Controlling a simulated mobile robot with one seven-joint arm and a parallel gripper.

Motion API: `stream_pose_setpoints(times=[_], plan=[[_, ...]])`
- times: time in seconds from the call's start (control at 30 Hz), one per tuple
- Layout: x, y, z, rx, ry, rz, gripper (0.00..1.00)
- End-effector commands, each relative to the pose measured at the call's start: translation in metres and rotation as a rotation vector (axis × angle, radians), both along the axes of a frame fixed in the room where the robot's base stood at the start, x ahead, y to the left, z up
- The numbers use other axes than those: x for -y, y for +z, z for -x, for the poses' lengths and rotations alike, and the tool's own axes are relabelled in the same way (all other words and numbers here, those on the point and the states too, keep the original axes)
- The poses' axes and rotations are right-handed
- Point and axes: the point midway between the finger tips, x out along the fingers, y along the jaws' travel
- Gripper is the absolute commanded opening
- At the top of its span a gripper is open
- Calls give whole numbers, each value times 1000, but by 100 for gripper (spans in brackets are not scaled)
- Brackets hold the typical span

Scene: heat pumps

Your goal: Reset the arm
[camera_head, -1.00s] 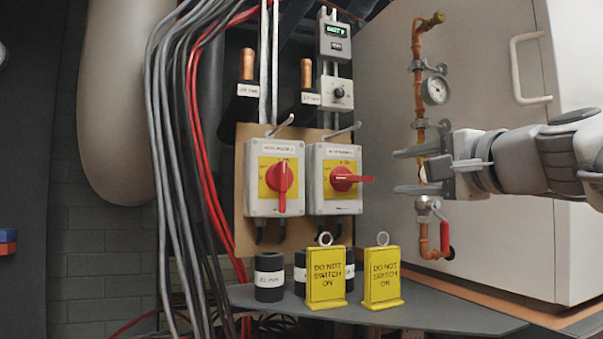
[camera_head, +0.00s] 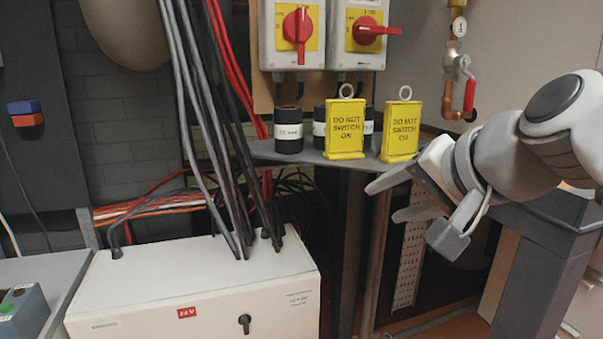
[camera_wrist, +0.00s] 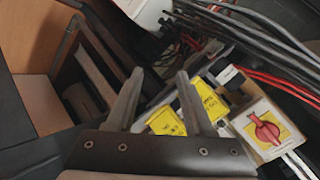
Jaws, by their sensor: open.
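My gripper (camera_head: 385,199) is open and empty in the head view, at the right, below and in front of the shelf. Its fingers point left. In the wrist view the two fingers (camera_wrist: 158,98) stand apart with nothing between them that they touch. Two yellow "DO NOT SWITCH ON" tags (camera_head: 344,130) (camera_head: 401,132) stand upright on the grey shelf (camera_head: 262,151). The left rotary switch (camera_head: 297,28) has its red handle vertical. The right rotary switch (camera_head: 366,30) has its handle about horizontal. The tops of both boxes are cut off.
A white 24 V cabinet (camera_head: 195,285) stands low at the left with cables entering its top. Black cylinders (camera_head: 288,130) stand on the shelf beside the tags. A pipe with a red-handled valve (camera_head: 469,90) is on the right wall. A grey post is under my arm.

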Motion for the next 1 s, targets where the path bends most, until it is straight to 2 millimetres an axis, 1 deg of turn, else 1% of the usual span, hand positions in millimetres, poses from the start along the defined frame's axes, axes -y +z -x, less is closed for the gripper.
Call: stream_pose_setpoints(times=[0.03, 0.07, 0.1, 0.17, 0.2, 0.27, 0.3, 0.37, 0.4, 0.57, 0.8, 0.9, 1.0], plan=[[-5, -32, 18, -48, 54, 102, 52], [-5, -50, 28, -75, 86, 166, 52], [-5, -72, 41, -110, 126, 248, 52], [-3, -102, 60, -157, 188, 364, 52], [0, -120, 72, -186, 229, 440, 52], [6, -146, 90, -228, 291, 550, 52], [10, -162, 102, -256, 332, 621, 52], [18, -184, 119, -294, 393, 727, 52], [19, -161, 116, -290, 388, 724, 52], [19, -123, 115, -290, 382, 716, 52], [19, -63, 115, -289, 380, 714, 52], [19, -45, 115, -289, 380, 714, 52], [19, -34, 115, -289, 380, 712, 52]])
